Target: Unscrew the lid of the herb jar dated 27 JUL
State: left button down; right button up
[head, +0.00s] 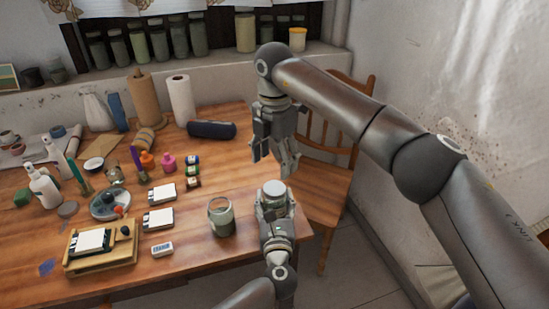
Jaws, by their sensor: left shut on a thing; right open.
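A glass jar with a pale round lid (273,188) is at the right edge of the table. My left gripper (275,208) comes from below and is shut on this jar; its fingers cover much of the jar's body. My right gripper (275,163) is open and empty, just above and behind the lid, fingers pointing down. A second glass jar (221,217), with greenish contents, stands to the left of the held jar. No date is readable on either jar, so I cannot tell which is 27 JUL.
Small white-topped boxes (159,219), small bottles and a wooden stand (100,248) lie to the left on the wooden table (200,262). A dark case (211,130) and paper rolls are at the back. A wooden chair (325,170) stands close on the right.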

aim_at(274, 188)
jog(key=m, duration=1)
jog(key=shift+m, duration=0.3)
jog(key=shift+f, duration=4.05)
